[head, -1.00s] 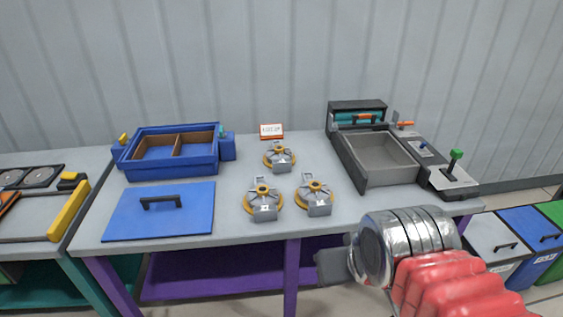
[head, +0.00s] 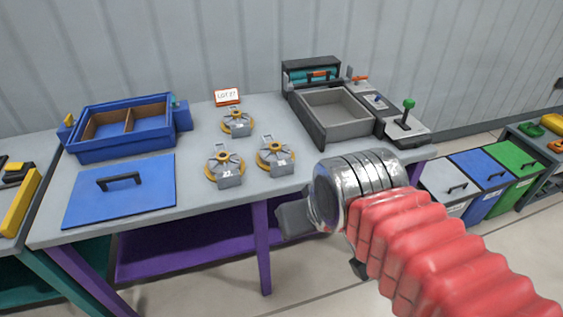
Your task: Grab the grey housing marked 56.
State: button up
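Three grey housings with yellow rings stand on the grey table: one at the back (head: 237,122), one at front left (head: 225,165) and one at front right (head: 276,157). Each has a small label on its front block, but the numbers are too small to read, so I cannot tell which is 56. My gripper (head: 290,218) is in front of the table's front edge, to the right of and nearer than the housings, and apart from them. Its fingers are mostly hidden behind the silver wrist, and I see nothing held in it.
A blue divided box (head: 85,153) and a blue lid (head: 150,190) are on the left. A LOT 27 sign (head: 227,96) stands behind the housings. A grey tray machine (head: 322,140) with a green-knobbed lever (head: 408,105) is on the right. Bins (head: 481,180) stand beyond.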

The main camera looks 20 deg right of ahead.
aim_at(276, 157)
jog(key=u, duration=0.3)
jog(key=i, duration=1.15)
jog(key=u, duration=0.25)
